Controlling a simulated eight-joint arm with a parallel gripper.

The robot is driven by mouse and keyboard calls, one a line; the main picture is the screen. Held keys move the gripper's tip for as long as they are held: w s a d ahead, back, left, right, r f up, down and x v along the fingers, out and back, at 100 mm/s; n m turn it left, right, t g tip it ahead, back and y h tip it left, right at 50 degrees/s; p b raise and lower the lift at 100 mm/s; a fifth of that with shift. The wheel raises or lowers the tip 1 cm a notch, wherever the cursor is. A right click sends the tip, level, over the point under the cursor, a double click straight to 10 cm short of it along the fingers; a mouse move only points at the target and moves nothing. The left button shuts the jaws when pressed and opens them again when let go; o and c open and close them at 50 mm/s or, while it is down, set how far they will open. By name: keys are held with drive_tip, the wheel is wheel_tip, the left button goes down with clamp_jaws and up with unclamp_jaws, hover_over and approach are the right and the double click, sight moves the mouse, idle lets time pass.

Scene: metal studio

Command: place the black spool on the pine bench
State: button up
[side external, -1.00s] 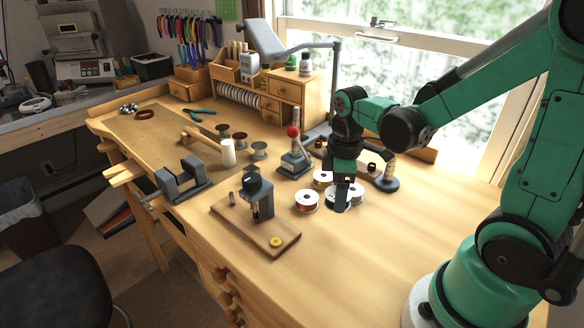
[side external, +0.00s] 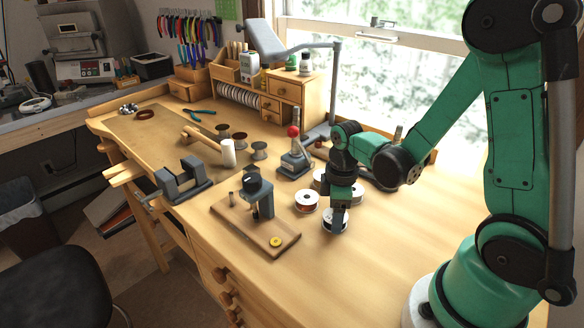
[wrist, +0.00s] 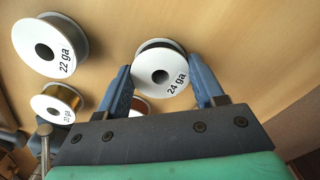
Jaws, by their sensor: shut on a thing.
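My gripper (side external: 336,222) is shut on the black spool (side external: 335,226), which has white flanges and a dark winding. In the wrist view the spool (wrist: 152,68) sits between the two blue fingers, its white face marked "24 ga". It is at or just above the pine bench (side external: 385,265); I cannot tell whether it touches. The fingers hide part of it in the side view.
A spool with a reddish winding (side external: 306,201) stands close to the left. A "22 ga" spool (wrist: 50,46) and a gold-wound spool (wrist: 57,103) are near in the wrist view. A wooden board with a dark tool (side external: 258,228) lies left. The bench front is clear.

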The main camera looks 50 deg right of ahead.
drive_tip(key=o, duration=1.3)
wheel_tip(320, 180, up, 12)
drive_tip(key=shift+w+a+r+m+t, duration=0.15)
drive_tip(key=shift+a+r+m+t, duration=0.05)
drive_tip(key=shift+a+m+t, duration=0.95)
drive_tip(key=shift+w+a+r+m+t, duration=0.1)
drive_tip(key=shift+a+r+m+t, duration=0.05)
drive_tip(key=shift+a+m+t, duration=1)
drive_tip(key=shift+w+a+r+m+t, duration=0.15)
drive_tip(key=shift+a+r+m+t, duration=0.05)
drive_tip(key=shift+a+m+t, duration=0.95)
drive_tip(key=shift+d, duration=0.15)
